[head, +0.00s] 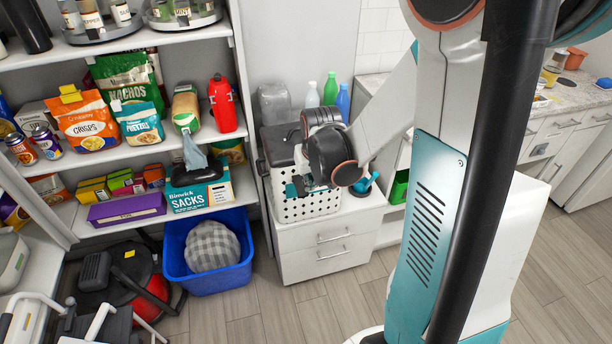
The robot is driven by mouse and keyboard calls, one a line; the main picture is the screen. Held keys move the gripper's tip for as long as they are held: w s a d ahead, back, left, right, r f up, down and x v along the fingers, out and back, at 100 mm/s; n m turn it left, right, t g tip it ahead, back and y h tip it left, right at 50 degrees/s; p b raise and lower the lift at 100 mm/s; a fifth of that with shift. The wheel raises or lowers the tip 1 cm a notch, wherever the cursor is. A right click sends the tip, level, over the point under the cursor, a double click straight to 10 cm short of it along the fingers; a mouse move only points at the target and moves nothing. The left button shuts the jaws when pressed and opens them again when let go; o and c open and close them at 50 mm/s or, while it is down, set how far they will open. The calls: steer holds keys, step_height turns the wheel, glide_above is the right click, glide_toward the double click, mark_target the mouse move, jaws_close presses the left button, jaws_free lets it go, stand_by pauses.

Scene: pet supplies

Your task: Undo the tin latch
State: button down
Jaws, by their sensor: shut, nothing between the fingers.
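I cannot make out a tin latch in the head view. A dark grey box-like container (274,148) stands on the white cabinet at the shelf's right, and I cannot tell whether it is the tin. My arm's wrist covers part of it. My gripper (297,188) is shut and empty. It is small in view, in front of the upper part of a white perforated basket (309,208). I cannot tell whether it touches the basket or the dark container. Any latch there is hidden or too small to see.
Green (330,89) and blue bottles (343,102) stand behind my wrist. A shelf (150,145) of packets is at left. A blue tub (214,282) with a checked cushion (212,247) and a red vacuum cleaner (150,290) stand on the floor. The floor before the cabinet is clear.

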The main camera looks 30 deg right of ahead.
steer(key=s+r+p, duration=0.1)
steer(key=s+r, duration=0.2)
steer(key=p, duration=0.2)
glide_toward(302, 191)
steer(key=b+x, duration=0.4)
steer(key=x, duration=0.1)
steer(key=shift+w+d+f, duration=0.1)
steer(key=shift+w+f, duration=0.05)
steer(key=shift+w, duration=0.35)
steer(key=shift+f+b, duration=0.4)
steer(key=shift+f, duration=0.15)
steer(key=shift+f+b, duration=0.8)
steer(key=shift+r, duration=0.15)
